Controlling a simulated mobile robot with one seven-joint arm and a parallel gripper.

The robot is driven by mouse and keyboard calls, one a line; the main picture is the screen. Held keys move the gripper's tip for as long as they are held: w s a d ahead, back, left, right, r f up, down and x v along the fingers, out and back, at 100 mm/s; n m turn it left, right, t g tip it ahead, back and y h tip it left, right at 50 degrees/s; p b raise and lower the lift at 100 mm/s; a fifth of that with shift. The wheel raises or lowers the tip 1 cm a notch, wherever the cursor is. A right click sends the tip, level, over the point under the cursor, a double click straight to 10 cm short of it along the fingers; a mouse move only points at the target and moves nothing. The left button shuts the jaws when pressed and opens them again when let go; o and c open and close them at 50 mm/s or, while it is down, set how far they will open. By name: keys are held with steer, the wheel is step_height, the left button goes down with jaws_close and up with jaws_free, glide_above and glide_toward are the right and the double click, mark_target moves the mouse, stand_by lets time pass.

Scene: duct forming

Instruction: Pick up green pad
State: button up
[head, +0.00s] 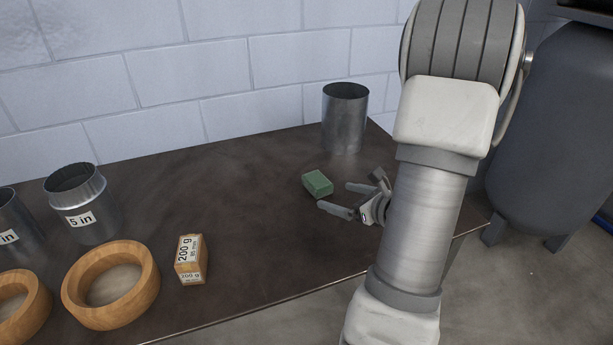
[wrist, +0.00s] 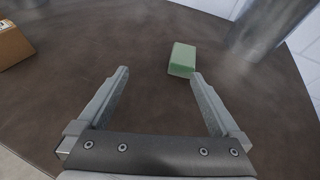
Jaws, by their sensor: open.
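The green pad (head: 317,183) is a small green block lying on the dark table, right of centre in the head view. In the wrist view the green pad (wrist: 182,59) lies just beyond the tip of the right finger. My gripper (head: 334,198) is open and empty, low over the table on the near right side of the pad. In the wrist view my gripper (wrist: 159,74) has its two fingers spread, with bare table between them. The pad is ahead of the fingers, not between them.
A metal cylinder (head: 345,118) stands behind the pad; it also shows in the wrist view (wrist: 268,30). A 200 g box (head: 190,260), wooden rings (head: 146,292) and labelled metal ducts (head: 92,215) are at left. A grey tank (head: 555,130) stands right of the table.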

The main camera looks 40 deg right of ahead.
steer(key=m+h, duration=0.2)
glide_toward(322, 184)
steer(key=x, duration=0.5)
steer(key=shift+w+d+b, duration=0.25)
steer(key=shift+d+b, duration=0.05)
steer(key=shift+a+x, duration=0.2)
steer(key=shift+x, duration=2.9)
steer(key=shift+f, duration=0.15)
steer(key=shift+s, duration=0.1)
steer(key=c, duration=1.3)
